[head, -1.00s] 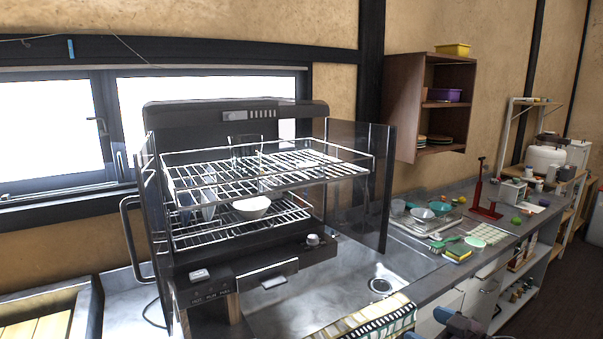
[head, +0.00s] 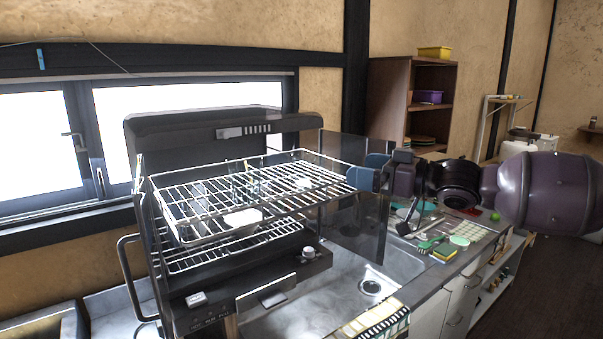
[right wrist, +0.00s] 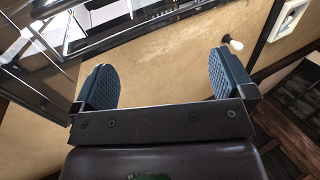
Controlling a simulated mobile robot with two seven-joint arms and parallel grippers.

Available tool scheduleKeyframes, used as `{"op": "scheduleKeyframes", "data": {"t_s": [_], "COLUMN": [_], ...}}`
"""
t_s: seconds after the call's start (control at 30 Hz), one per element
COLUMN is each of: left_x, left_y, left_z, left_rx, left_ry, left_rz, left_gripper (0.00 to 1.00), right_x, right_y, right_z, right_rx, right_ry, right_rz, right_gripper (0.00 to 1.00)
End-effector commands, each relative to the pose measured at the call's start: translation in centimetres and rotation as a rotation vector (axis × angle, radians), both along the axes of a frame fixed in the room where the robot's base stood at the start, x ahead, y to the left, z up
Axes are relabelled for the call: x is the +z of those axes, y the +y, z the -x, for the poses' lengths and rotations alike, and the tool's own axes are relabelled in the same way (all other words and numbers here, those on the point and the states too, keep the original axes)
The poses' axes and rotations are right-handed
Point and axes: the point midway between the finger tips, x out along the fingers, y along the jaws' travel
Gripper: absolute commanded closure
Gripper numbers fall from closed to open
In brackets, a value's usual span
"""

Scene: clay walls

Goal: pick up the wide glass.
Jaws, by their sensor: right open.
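A tall open-fronted dish dryer holds an upper wire rack (head: 335,172) and a lower wire rack (head: 180,262). Clear glassware (head: 247,184) shows faintly among the wires; I cannot tell for sure which piece is the wide glass. A small pale, shiny thing (head: 303,183) shows at the right of the upper rack. A white bowl (head: 243,219) sits on the lower rack. My right gripper (head: 367,171) is at the right end of the upper rack, open. In the right wrist view its two pads (right wrist: 162,62) stand wide apart with nothing between them. My left gripper is not in view.
A dark see-through side panel (head: 368,225) of the dryer stands just below my right gripper. A sink (head: 345,282) lies in front. A sponge (head: 444,252) and a green brush (head: 431,243) lie on the counter at right.

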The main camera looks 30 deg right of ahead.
Motion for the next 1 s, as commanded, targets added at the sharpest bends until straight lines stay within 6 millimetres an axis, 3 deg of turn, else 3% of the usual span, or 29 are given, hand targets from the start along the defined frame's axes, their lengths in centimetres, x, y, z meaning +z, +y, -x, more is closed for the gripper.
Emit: {"op": "scheduleKeyframes", "data": {"t_s": [1.0], "left_x": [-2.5], "left_y": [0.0], "left_z": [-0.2], "left_rx": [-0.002], "left_ry": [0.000], "left_rz": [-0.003], "left_gripper": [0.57], "right_x": [0.0], "right_y": [1.6], "right_z": [-3.2], "right_rx": [-0.001], "right_ry": [-0.004], "right_rz": [0.001], "right_gripper": [0.00]}}
